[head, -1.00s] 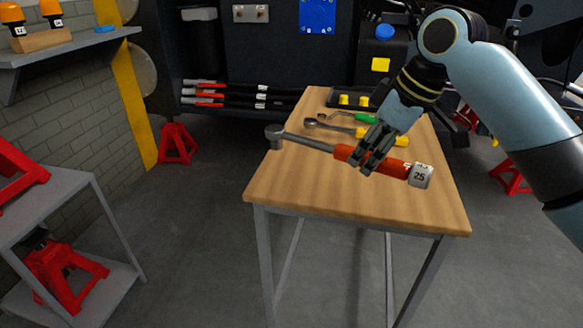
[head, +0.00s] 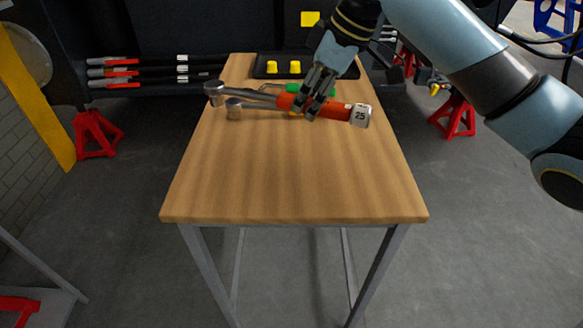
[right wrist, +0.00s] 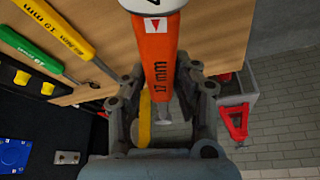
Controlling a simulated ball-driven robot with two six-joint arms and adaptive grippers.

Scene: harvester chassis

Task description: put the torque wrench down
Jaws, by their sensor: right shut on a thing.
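The torque wrench has an orange-red handle (head: 340,110) with a white end marked 25 and a steel shaft and head toward the left. My right gripper (head: 308,108) is shut on its handle, holding it roughly level over the far part of the wooden table (head: 290,180). The gap below it is hard to judge. In the right wrist view the orange handle (right wrist: 158,55), marked 17 mm, lies between the fingers (right wrist: 157,85). My left gripper is not in view.
A green-handled tool (right wrist: 40,55) and a yellow-handled tool (right wrist: 60,30) lie on the table, partly hidden in the head view. A dark tray (head: 284,61) with yellow pieces is at the far edge. The near and middle tabletop is clear. Red stands (head: 97,133) flank the table.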

